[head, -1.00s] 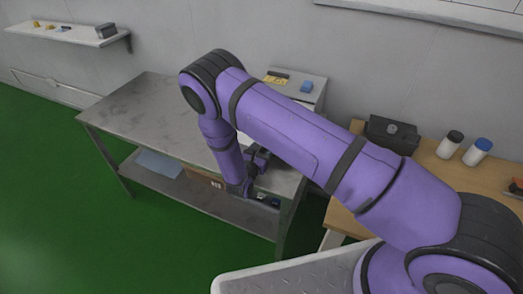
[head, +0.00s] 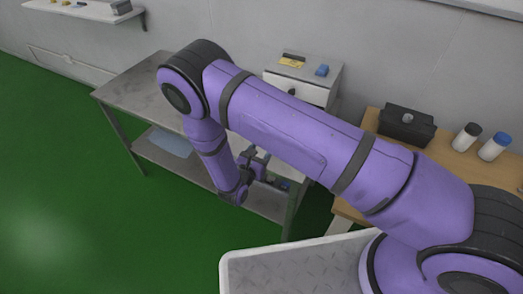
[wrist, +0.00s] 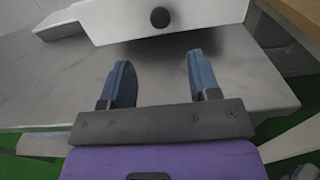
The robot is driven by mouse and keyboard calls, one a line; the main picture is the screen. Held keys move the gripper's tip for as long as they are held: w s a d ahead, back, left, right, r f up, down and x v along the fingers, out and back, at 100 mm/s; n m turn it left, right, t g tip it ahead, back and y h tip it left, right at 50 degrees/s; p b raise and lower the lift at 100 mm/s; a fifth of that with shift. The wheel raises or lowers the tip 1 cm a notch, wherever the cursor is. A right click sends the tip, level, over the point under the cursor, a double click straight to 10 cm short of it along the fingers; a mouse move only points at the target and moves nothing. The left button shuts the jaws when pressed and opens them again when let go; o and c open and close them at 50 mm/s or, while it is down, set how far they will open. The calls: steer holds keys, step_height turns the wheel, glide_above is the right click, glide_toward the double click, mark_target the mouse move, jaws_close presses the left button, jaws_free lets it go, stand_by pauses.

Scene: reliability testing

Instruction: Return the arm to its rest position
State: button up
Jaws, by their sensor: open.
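My purple arm stretches across the head view from the lower right, bent at the elbow, with its forearm hanging down. My gripper (head: 256,164) is in front of the grey metal table (head: 140,90), near its right end, and is partly hidden by the forearm. In the wrist view my gripper (wrist: 160,82) is open, with two blue-grey fingers apart and nothing between them. Beyond the fingertips is the white drawer front with a dark round knob (wrist: 160,17).
A wooden table (head: 455,160) at right holds a black box (head: 406,125) and two bottles. Green floor (head: 80,220) at left is clear.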

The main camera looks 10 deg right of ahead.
stand_by(0.3)
steer(key=s+d+r+m+g, duration=0.1)
steer(key=d+r+m+g, duration=0.35)
steer(key=r, duration=0.55)
steer(key=s+d+r+m+g+h, duration=0.1)
steer(key=d+r+m+g, duration=0.4)
steer(key=r, duration=0.5)
steer(key=s+d+r+m+g, duration=0.1)
steer(key=d+r+m+g, duration=0.45)
steer(key=r, duration=0.55)
steer(key=s+d+r+m+t+y, duration=0.3)
steer(key=s+r+m+y, duration=0.2)
steer(key=s, duration=0.7)
steer(key=s+d+r+m+t+y, duration=0.2)
steer(key=s+r+m+y, duration=0.4)
steer(key=s+r, duration=0.7)
steer(key=d+r+m, duration=0.1)
steer(key=m, duration=0.1)
steer(key=shift+s+d+r+m+t+y, duration=0.15)
steer(key=shift+d+m+t+y, duration=0.15)
steer(key=shift+m+t, duration=0.1)
